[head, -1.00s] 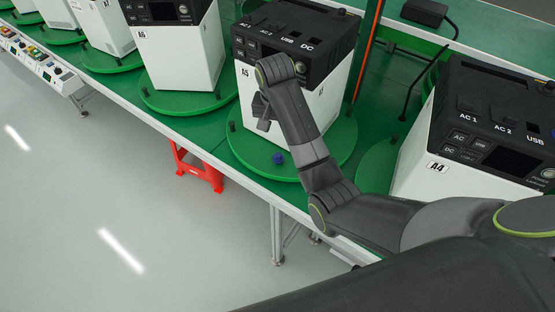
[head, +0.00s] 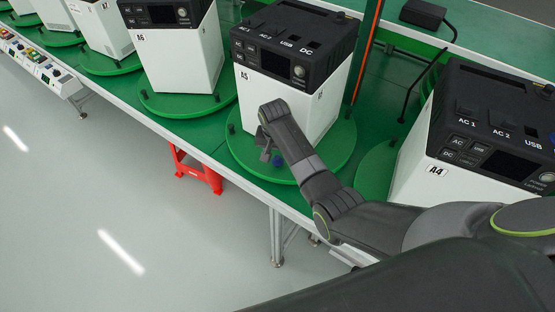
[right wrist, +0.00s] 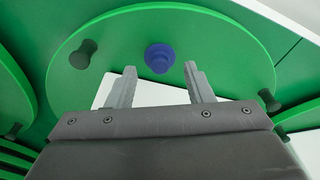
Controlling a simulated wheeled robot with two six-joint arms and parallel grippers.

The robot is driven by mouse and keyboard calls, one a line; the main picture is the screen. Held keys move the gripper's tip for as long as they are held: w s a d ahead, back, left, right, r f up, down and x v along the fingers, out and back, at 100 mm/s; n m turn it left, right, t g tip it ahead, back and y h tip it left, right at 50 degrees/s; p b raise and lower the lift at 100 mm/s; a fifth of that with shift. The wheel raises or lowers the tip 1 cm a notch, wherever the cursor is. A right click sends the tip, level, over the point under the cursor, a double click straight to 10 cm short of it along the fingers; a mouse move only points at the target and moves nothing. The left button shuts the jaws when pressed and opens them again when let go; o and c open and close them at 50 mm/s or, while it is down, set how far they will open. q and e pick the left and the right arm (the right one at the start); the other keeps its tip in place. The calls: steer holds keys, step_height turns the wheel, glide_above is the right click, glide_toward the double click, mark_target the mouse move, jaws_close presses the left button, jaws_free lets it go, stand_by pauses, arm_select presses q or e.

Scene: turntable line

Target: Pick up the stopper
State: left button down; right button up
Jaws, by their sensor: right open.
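The stopper (head: 277,160) is a small blue knob on the green turntable (head: 335,150) that carries the white and black unit A5 (head: 262,92). It stands near the front edge of the disc and is partly hidden by my right gripper in the head view. In the right wrist view the stopper (right wrist: 160,58) lies just beyond the fingertips, roughly centred between them. My right gripper (right wrist: 160,72) is open and empty; it also shows low beside the stopper in the head view (head: 266,153). My left gripper is in neither view.
Unit A4 (head: 478,135) stands to the right on its own turntable, with a dark bent rod beside it. Black pegs (right wrist: 83,53) stand on the disc. More units line the table to the left. A red stool (head: 196,170) is below the table edge.

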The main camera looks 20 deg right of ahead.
steer(key=shift+w+f, duration=0.15)
steer(key=shift+f, duration=0.8)
steer(key=shift+c, duration=0.5)
jaws_close()
